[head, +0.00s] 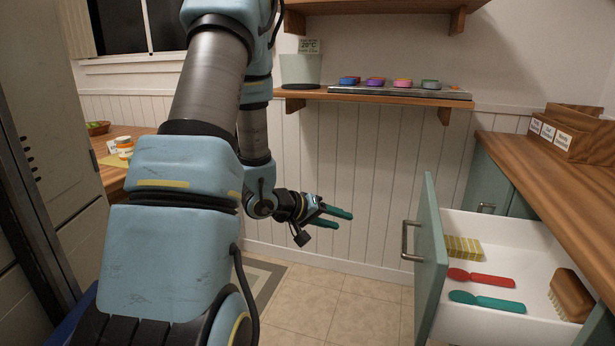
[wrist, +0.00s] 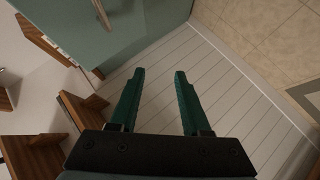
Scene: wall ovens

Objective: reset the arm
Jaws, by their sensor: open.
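My gripper (head: 338,219) is in the middle of the head view, in the air left of the open drawer. Its two green fingers point right and are apart, with nothing between them. In the wrist view the open gripper (wrist: 158,75) shows both fingers, with the white panelled wall behind them. My blue and grey arm fills the left-centre of the head view and hides part of the wall and floor.
The open drawer (head: 425,262) at the right holds a yellow sponge (head: 463,247), a red utensil (head: 482,277), a teal utensil (head: 487,302) and a wooden brush (head: 570,296). A wall shelf (head: 375,96) bears several coloured items. The floor (head: 335,300) below my gripper is clear.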

